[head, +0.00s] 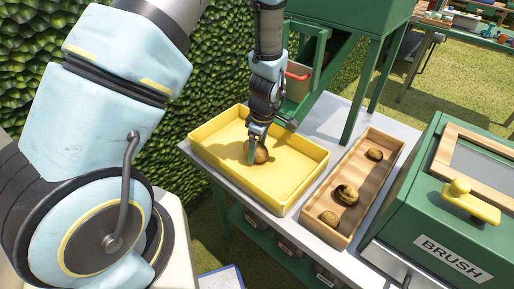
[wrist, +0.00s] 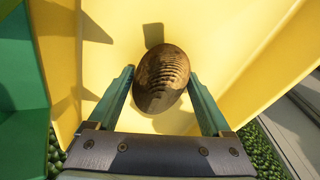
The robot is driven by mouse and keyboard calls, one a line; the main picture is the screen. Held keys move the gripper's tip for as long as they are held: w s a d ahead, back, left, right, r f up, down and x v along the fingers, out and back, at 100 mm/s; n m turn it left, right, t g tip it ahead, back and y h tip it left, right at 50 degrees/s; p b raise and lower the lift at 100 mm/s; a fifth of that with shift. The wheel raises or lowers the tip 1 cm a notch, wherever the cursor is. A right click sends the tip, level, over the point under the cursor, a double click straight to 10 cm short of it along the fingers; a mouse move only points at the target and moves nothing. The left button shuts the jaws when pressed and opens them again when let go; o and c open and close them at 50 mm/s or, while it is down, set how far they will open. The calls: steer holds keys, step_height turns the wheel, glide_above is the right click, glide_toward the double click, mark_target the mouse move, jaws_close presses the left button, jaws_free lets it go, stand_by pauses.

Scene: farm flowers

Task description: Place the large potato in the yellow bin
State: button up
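The large potato (wrist: 162,78) is brown and ridged. It lies between the two fingers of my gripper (wrist: 161,76) in the wrist view, with the fingertips close against its sides; I cannot tell whether both touch it. In the head view my gripper (head: 257,149) points down inside the yellow bin (head: 212,130), and the potato (head: 262,155) shows beside the fingers, partly hidden by them. The potato is low inside the bin, at or just above its floor. The bin holds nothing else that I can see.
A wooden tray (head: 352,162) with several smaller brown potatoes stands right of the bin on the grey table (head: 340,112). A green box marked BRUSH (head: 450,215) is at the far right. A green machine (head: 350,20) stands behind the bin, and a hedge (head: 215,60) at the left.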

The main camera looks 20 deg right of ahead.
mark_target(261, 146)
steer(key=shift+o, duration=1.2)
steer(key=shift+r, duration=0.15)
step_height(261, 146, up, 12)
steer(key=s+d+b, duration=0.1)
steer(key=b, duration=0.2)
steer(key=a+r+m, duration=0.2)
steer(key=a+m, duration=0.1)
steer(key=a, duration=0.6)
steer(key=a+r+m, duration=0.2)
steer(key=a+m, duration=0.1)
steer(key=a, duration=0.6)
steer(key=a+r+m+h, duration=0.1)
steer(key=a+r+m, duration=0.2)
steer(key=a, duration=0.6)
steer(key=shift+a+m+t, duration=0.15)
steer(key=shift+m+t, duration=0.15)
steer(key=shift+m, duration=0.3)
